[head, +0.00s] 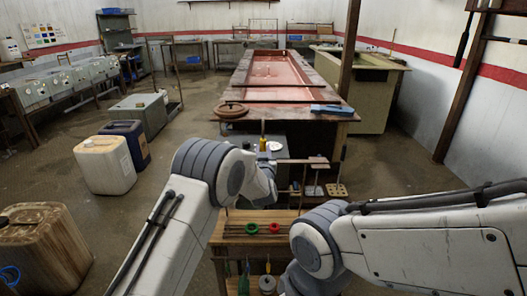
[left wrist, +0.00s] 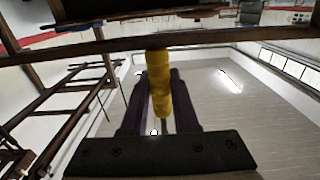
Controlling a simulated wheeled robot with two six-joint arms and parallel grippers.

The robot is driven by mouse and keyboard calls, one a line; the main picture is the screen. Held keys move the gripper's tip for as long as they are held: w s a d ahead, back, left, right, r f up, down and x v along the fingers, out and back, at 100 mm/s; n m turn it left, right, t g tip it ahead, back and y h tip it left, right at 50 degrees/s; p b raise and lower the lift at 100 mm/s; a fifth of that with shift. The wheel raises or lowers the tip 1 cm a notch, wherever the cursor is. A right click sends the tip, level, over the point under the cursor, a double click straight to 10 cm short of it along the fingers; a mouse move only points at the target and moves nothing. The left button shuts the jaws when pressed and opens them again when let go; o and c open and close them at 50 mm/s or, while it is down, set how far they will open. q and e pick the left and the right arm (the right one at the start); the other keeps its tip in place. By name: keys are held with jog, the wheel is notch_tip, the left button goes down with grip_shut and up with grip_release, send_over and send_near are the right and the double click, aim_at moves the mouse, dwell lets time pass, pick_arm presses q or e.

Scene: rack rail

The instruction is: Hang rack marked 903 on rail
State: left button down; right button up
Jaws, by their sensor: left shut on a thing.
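In the left wrist view my left gripper (left wrist: 160,85) is shut on a yellow handle (left wrist: 160,84), which stands between its two dark fingers. A small yellow upright piece (head: 263,143) shows just above my left wrist in the head view; I cannot tell if it is the same handle. A brown wooden bar, which looks like the rail (head: 302,161), runs across just right of my left wrist. A brown bar (left wrist: 230,37) also crosses the left wrist view beyond the handle. No 903 mark is readable. My left gripper's fingers are hidden in the head view, and my right gripper is out of sight.
A small wooden stand (head: 232,228) in front carries a green ring (head: 251,228) and a red ring (head: 274,227). Small wooden racks (head: 337,190) are behind it. A long bench with a red basin (head: 270,70) stands beyond. Jerrycans (head: 104,164) stand on the left floor.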

aim_at(263, 143)
pick_arm(q)
jog(key=shift+r+p, duration=0.7)
jog(key=shift+r, duration=1.1)
jog(key=shift+s, duration=0.1)
jog(key=s+b, duration=0.1)
jog(key=s, duration=0.7)
jog(key=shift+s, duration=0.4)
